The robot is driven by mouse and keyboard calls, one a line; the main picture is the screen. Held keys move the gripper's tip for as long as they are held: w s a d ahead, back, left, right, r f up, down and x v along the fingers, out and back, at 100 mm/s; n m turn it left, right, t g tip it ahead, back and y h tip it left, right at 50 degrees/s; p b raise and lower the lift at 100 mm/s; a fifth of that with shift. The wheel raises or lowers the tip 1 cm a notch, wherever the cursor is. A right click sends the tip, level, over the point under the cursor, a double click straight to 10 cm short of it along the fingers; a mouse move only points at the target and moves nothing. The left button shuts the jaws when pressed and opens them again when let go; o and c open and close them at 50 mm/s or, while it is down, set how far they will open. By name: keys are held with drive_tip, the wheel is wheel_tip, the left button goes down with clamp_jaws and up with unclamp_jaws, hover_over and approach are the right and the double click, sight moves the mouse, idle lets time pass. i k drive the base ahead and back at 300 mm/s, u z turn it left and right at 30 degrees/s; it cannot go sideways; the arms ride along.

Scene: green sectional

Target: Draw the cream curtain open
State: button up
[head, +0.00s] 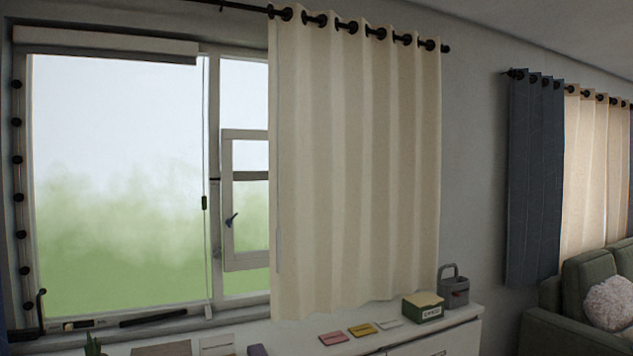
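The cream curtain (355,170) hangs from a black rod (330,22) by dark ring eyelets in the head view. It covers the right end of the window (120,180) and the wall beside it, up to the rod's right end. Its left edge stands just right of a small inner casement (245,200). A thin pale strip (279,250) shows along that left edge. The curtain's lower hem hangs at the back of the low white cabinet. The left and middle of the window are uncovered. My gripper is not in view.
The white cabinet top (300,335) below holds a pink card (333,338), a yellow card (362,330), a green box (423,307) and a grey caddy (454,288). A dark curtain (535,180) and a green sofa (575,315) stand at the right.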

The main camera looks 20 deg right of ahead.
sight(355, 117)
drive_tip(key=z, duration=0.15)
drive_tip(key=i, duration=0.95)
drive_tip(key=u, duration=0.2)
